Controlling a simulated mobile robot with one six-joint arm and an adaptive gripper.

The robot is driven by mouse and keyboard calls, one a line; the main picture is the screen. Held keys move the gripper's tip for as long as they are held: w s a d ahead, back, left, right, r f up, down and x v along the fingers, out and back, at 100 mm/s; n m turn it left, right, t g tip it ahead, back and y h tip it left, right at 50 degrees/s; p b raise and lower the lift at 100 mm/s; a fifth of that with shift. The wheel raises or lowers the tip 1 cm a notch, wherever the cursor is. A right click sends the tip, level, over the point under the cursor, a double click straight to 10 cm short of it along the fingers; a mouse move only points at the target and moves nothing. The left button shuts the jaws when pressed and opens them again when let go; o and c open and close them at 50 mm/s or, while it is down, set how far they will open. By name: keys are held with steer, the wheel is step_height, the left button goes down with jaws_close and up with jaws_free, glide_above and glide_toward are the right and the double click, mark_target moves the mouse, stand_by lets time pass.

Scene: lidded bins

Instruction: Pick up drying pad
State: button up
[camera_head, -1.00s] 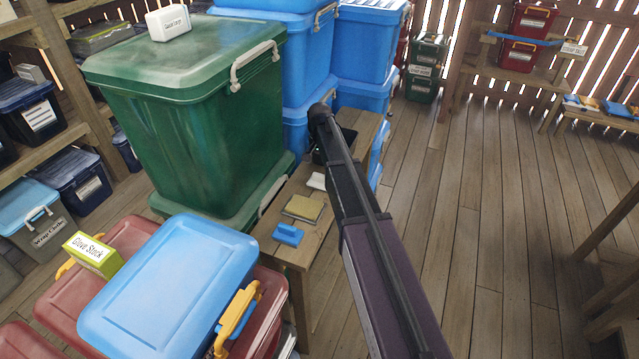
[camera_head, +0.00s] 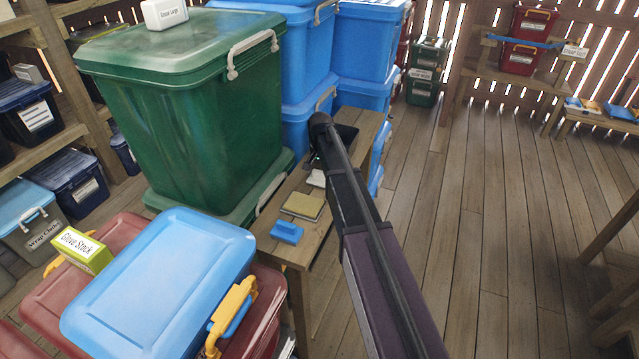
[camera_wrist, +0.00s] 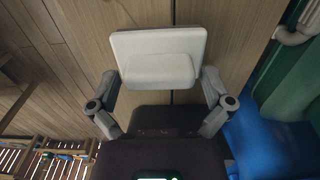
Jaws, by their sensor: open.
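A white pad-like piece (camera_wrist: 160,50), the likeliest drying pad, lies on the wooden bench, a flat slab with a thicker raised block on it. In the head view the white piece (camera_head: 317,178) is small and partly hidden by my arm. My gripper (camera_wrist: 157,84) is open, with one finger on either side of the white piece's near part; I cannot tell whether they touch it. In the head view my arm hides the fingertips. A yellowish pad (camera_head: 302,206) and a blue block (camera_head: 287,232) lie nearer on the same bench.
A large green bin (camera_head: 185,110) stands left of the narrow bench (camera_head: 300,252). Blue bins (camera_head: 305,90) stand behind it. A blue-lidded bin (camera_head: 160,285) with a yellow latch is at front left. Open plank floor (camera_head: 490,220) lies to the right.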

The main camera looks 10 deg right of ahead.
stand_by(0.5)
steer(key=c, duration=0.9)
steer(key=shift+r, duration=0.15)
step_height(320, 180, up, 3)
steer(key=p, duration=0.3)
steer(key=s, duration=0.5)
steer(key=s+a+r+p, duration=0.1)
steer(key=s, duration=0.4)
steer(key=s+p, duration=0.1)
steer(key=s, duration=0.5)
steer(key=shift+a+r, duration=0.35)
steer(key=o, duration=0.6)
steer(key=c, duration=0.4)
steer(key=shift+c, duration=0.2)
